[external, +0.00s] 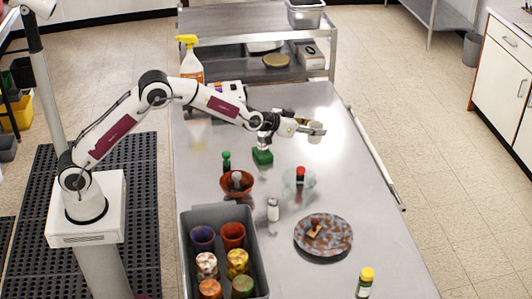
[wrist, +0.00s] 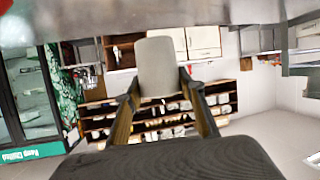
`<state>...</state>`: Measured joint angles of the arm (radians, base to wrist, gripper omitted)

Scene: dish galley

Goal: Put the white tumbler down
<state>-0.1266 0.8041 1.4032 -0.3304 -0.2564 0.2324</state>
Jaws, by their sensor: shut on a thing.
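The white tumbler (external: 317,134) is at the far end of my arm, over the right half of the steel table in the external view. My gripper (external: 308,127) is shut on it from the side, with a finger showing across it. In the wrist view the tumbler (wrist: 158,66) stands between the two fingers of my gripper (wrist: 160,88). The picture there is upside down, with the grey table surface along the top edge. I cannot tell how high the tumbler is above the table.
The steel table (external: 215,135) is clear around the tumbler. A spray bottle (external: 190,65) stands behind.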

